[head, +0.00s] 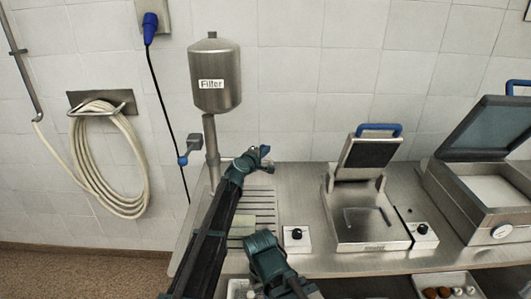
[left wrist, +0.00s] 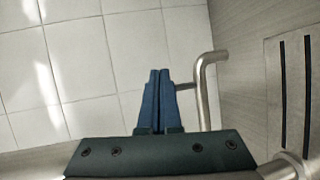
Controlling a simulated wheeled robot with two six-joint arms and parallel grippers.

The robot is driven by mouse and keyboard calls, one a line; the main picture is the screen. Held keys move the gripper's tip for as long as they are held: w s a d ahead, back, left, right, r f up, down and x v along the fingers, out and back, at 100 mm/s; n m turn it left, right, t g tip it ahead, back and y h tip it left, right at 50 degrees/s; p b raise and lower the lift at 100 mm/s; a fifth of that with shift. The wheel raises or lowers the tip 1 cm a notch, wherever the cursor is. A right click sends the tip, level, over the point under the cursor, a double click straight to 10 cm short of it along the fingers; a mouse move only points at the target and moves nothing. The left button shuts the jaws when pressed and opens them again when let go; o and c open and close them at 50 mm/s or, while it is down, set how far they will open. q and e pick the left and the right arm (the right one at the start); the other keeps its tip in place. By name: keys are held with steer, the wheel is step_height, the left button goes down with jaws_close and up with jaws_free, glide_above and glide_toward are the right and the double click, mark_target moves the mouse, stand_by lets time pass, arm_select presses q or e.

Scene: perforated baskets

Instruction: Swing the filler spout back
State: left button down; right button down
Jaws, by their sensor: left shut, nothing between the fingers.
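The filler (head: 216,82) is a steel canister labelled "Filler" on a steel post at the back left of the counter. Its spout (left wrist: 202,95) is a bent steel pipe in the left wrist view, with a short side stub pointing toward my fingers. My left gripper (head: 264,150) is shut and empty, just right of the post in the head view; in the left wrist view its blue fingers (left wrist: 159,75) are left of the spout. Whether they touch the stub I cannot tell. My right arm shows low in the head view; its fingers cannot be made out.
A blue-ended lever (head: 190,150) sticks out left of the post. A slotted drain (head: 262,205) lies in the counter. A sealer with a blue handle (head: 378,130) and an open-lidded machine (head: 490,190) stand to the right. A coiled hose (head: 105,165) hangs on the tiled wall.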

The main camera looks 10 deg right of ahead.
stand_by(0.3)
arm_select(q)
steer(key=s+d+r+p, duration=0.1)
steer(key=s+r+p, duration=0.1)
steer(key=s, duration=1.1)
steer(key=shift+s+d+r+p, duration=0.15)
steer(key=shift+s+r+p, duration=0.15)
steer(key=shift+s+p, duration=0.05)
steer(key=s+a+f+m+g+y, duration=0.35)
steer(key=s+a+f, duration=0.25)
steer(key=s+a, duration=0.35)
steer(key=s+a+f+m+g+y, duration=0.2)
steer(key=s+a+f+m+g, duration=0.3)
steer(key=s+a, duration=0.45)
steer(key=s+a+f+m+g+y, duration=0.35)
steer(key=s+a+f, duration=0.4)
steer(key=s, duration=0.25)
steer(key=s+d+m+g, duration=0.1)
steer(key=s+d+m, duration=0.2)
steer(key=s+d, duration=0.3)
steer(key=d+r, duration=0.1)
steer(key=d, duration=0.3)
steer(key=shift+s+m+g, duration=0.25)
steer(key=shift+m+g, duration=0.05)
steer(key=shift+g, duration=0.1)
